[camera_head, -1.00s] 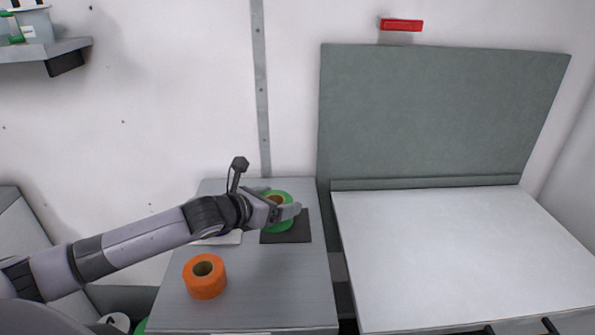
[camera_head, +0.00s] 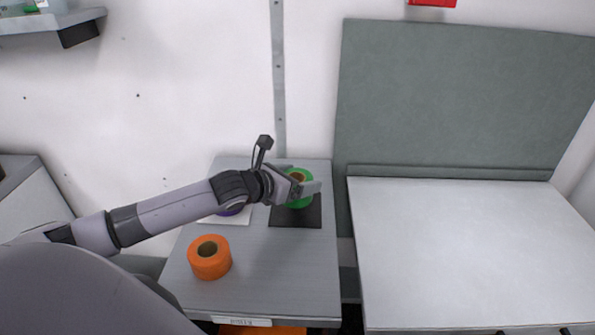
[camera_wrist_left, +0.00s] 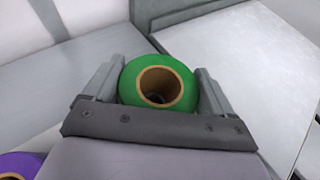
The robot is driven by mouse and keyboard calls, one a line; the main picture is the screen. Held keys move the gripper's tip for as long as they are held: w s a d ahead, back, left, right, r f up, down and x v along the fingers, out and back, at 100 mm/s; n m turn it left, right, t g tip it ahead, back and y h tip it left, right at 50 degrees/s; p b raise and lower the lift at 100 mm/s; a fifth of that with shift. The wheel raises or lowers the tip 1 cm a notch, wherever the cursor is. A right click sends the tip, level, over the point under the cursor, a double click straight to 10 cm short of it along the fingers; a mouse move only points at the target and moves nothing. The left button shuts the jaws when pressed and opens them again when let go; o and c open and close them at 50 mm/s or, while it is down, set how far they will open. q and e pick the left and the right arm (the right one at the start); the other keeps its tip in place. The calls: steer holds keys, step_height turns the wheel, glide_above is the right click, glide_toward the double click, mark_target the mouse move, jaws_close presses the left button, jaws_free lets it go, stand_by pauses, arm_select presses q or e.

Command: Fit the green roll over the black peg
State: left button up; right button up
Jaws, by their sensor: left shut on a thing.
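The green roll (camera_head: 304,203) is in my left gripper (camera_head: 299,180), over the far part of the black square plate (camera_head: 297,220). In the left wrist view the green roll (camera_wrist_left: 128,83) sits between the two fingers of the left gripper (camera_wrist_left: 160,90), its brown core facing the camera. A small dark shape (camera_wrist_left: 156,97) shows down in the core's hole; it may be the black peg's top. Whether the peg is inside the core, and how high the roll is above the plate, I cannot tell. My right gripper is not in view.
An orange roll (camera_head: 210,263) stands near the front left of the grey cabinet top (camera_head: 275,275). A purple roll (camera_wrist_left: 22,163) is on a white plate (camera_head: 240,218), partly behind my arm. A white worktop (camera_head: 460,250) with a grey-green back panel (camera_head: 450,95) lies to the right.

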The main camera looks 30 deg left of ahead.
arm_select(q)
step_height(320, 180, down, 2)
steer(key=shift+f+b, duration=0.15)
steer(key=shift+b, duration=0.45)
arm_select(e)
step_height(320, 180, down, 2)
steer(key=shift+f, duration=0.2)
arm_select(q)
steer(key=shift+p, duration=0.6)
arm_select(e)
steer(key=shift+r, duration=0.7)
arm_select(q)
steer(key=shift+f+b, duration=0.4)
steer(key=shift+f, duration=0.15)
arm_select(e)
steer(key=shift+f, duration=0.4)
arm_select(q)
steer(key=o, duration=0.8)
